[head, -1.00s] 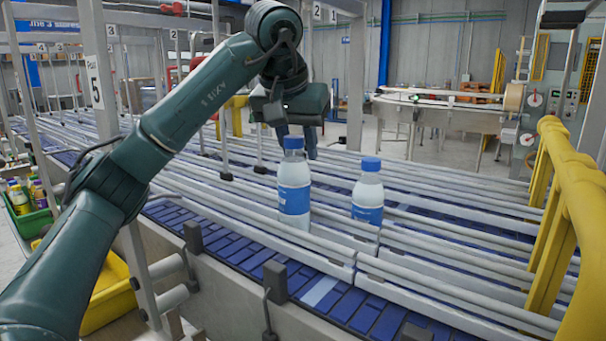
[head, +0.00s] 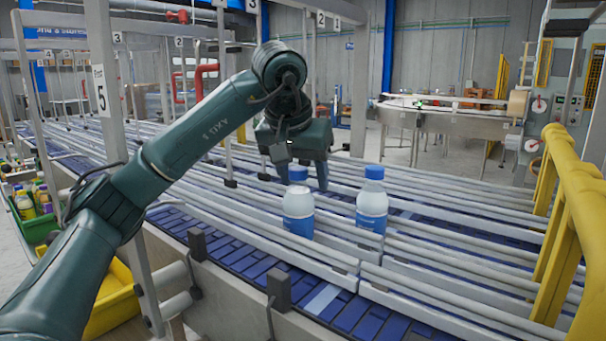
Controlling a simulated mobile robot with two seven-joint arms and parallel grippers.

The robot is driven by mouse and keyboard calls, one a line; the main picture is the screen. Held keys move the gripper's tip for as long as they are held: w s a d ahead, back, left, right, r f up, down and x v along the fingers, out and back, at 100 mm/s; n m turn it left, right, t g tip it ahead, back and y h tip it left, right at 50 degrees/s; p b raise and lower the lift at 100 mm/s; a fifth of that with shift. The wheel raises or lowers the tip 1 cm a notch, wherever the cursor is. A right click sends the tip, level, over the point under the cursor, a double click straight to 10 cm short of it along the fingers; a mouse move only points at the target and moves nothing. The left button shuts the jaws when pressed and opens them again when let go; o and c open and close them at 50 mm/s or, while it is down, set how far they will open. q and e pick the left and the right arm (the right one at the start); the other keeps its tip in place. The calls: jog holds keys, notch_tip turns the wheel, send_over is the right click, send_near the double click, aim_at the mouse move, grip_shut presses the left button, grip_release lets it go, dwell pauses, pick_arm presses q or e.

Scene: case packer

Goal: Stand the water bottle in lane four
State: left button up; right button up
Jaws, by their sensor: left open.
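A clear water bottle with a blue cap and blue label (head: 299,212) stands upright between white lane rails over the blue conveyor. Its foot is hidden behind the front rail. My left gripper (head: 302,178) is open above it, pointing down, with its fingers on either side of the cap; I cannot tell whether they touch it. A second, similar bottle (head: 372,203) stands upright to the right, apart from the first, its foot also hidden by a rail. Which lane number each bottle is in cannot be read for certain. My right gripper is not in view.
A post sign reading 5 (head: 101,88) stands at the left. Long white lane rails (head: 440,262) run across the blue conveyor (head: 350,303). A yellow pipe guard (head: 566,200) borders the right. Yellow (head: 108,300) and green bins sit at lower left.

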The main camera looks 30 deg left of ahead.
pick_arm(q)
jog(key=shift+r, duration=0.1)
jog(key=v, duration=1.2)
dwell(0.4)
